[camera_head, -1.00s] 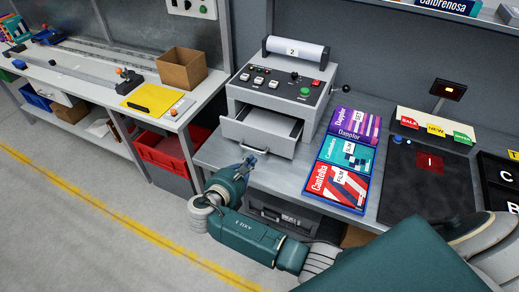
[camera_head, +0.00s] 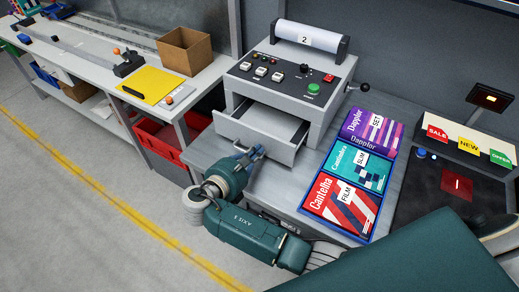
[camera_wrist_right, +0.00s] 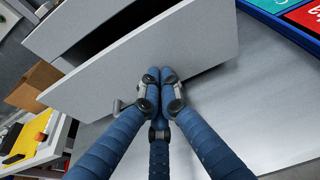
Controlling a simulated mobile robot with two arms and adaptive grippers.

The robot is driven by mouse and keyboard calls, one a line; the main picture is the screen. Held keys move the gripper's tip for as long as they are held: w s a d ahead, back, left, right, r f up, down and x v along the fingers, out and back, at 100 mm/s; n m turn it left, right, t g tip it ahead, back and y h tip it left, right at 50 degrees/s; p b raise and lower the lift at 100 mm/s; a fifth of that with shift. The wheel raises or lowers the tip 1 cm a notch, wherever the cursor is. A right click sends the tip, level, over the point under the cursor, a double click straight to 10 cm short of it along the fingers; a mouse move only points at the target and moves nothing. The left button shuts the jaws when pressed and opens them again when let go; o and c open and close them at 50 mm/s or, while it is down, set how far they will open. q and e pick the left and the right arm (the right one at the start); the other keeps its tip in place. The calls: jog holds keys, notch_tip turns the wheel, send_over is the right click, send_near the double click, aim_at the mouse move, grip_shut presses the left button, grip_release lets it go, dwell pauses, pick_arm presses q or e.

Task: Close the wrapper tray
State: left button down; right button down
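The wrapper tray (camera_head: 262,128) is a light grey drawer. It is pulled out of the front of the grey wrapping machine (camera_head: 322,108) and looks empty inside. My right gripper (camera_head: 250,154) is at the tray's front panel. In the right wrist view its blue fingers (camera_wrist_right: 160,76) are drawn together, with their tips at or very close to the panel (camera_wrist_right: 215,50). The tray's handle is mostly hidden behind the fingers; what looks like one end of it (camera_wrist_right: 118,104) shows to their left. My left gripper is not in view.
A blue tray (camera_head: 374,222) with purple, teal and red boxes stands right of the machine. A dark pad (camera_head: 408,205) lies farther right. A side bench (camera_head: 200,83) at left carries a cardboard box (camera_head: 185,50). A red bin (camera_head: 160,140) is below.

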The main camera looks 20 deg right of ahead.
aim_at(273, 129)
jog(key=shift+w+d, duration=0.1)
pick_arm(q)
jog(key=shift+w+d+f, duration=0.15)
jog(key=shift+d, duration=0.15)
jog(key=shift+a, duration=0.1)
